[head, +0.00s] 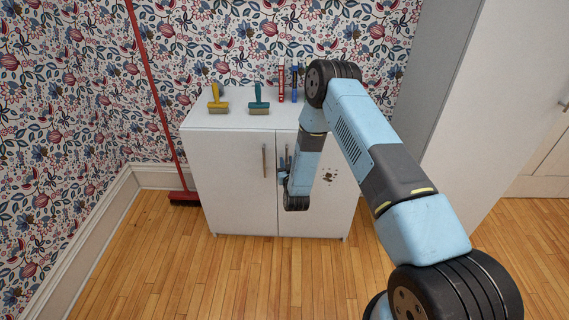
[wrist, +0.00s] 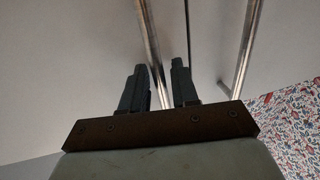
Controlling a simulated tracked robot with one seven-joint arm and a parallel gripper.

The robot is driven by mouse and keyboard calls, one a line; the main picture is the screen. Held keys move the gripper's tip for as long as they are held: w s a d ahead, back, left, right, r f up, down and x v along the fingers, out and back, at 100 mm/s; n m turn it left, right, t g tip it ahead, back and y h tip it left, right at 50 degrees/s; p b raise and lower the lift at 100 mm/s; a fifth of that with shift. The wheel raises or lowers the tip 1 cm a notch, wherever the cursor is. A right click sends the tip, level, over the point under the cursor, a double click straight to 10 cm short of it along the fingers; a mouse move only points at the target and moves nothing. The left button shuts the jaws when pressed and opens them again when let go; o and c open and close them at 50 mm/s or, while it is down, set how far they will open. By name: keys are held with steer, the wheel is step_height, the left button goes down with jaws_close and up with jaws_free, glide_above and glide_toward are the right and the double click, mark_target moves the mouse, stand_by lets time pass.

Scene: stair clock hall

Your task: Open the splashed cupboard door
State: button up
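The white cupboard (head: 232,180) stands against the wall with two shut doors. Its right door (head: 313,222) carries a brown splash (head: 329,176) and is partly hidden by my arm. My gripper (head: 284,172) is at this door's upright bar handle (head: 287,153). In the wrist view, the handle (wrist: 151,45) passes between the two fingers of my gripper (wrist: 159,75). The fingers are apart, with a visible gap beside the bar; whether one finger touches it I cannot tell. The left door's handle (head: 264,160) also shows in the wrist view (wrist: 245,45), outside the fingers.
On the cupboard top stand a yellow roller-like tool (head: 217,100), a teal one (head: 259,101), a red item (head: 281,80) and a blue item (head: 294,84). A red broom (head: 160,105) leans at the left. A tall white cabinet (head: 495,110) stands right. The wooden floor in front is clear.

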steer(key=shift+w, duration=0.15)
jaws_close()
stand_by(0.4)
